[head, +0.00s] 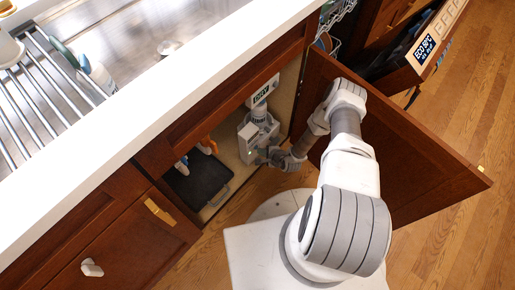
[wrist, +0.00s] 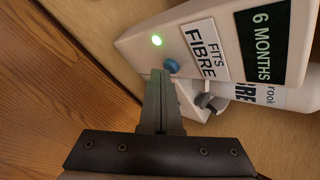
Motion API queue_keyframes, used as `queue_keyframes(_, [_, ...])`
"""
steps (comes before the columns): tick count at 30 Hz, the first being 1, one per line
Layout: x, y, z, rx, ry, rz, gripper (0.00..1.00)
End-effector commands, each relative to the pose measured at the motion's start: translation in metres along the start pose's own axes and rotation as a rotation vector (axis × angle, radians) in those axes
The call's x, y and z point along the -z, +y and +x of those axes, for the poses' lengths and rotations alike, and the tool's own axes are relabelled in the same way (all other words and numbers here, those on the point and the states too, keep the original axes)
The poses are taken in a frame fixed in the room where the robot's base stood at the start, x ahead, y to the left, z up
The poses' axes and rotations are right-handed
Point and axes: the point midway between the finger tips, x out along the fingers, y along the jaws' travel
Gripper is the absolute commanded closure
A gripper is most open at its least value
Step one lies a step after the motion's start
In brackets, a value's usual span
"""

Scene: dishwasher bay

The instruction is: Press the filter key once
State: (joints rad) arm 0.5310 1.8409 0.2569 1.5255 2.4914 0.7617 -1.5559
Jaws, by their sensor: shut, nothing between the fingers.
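A white filter unit (head: 247,146) sits inside the open under-sink cabinet in the head view. In the wrist view its white housing (wrist: 190,22) fills the upper right. In the head view my gripper (head: 262,157) is small, close against the unit.
A dark tray (head: 197,180) lies on the cabinet floor left of the unit. A device with a "DRY" display (head: 262,95) is above it. The open cabinet door (head: 415,165) stands to the right of my arm. The white counter edge (head: 150,85) runs above the opening.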

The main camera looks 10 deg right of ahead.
Motion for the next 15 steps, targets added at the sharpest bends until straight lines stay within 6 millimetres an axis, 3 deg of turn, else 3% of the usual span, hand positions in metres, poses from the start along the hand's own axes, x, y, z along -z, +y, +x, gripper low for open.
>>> queue_keyframes(15, [0.0006, 0.0009, -0.0026, 0.001, -0.001, -0.001, 1.00])
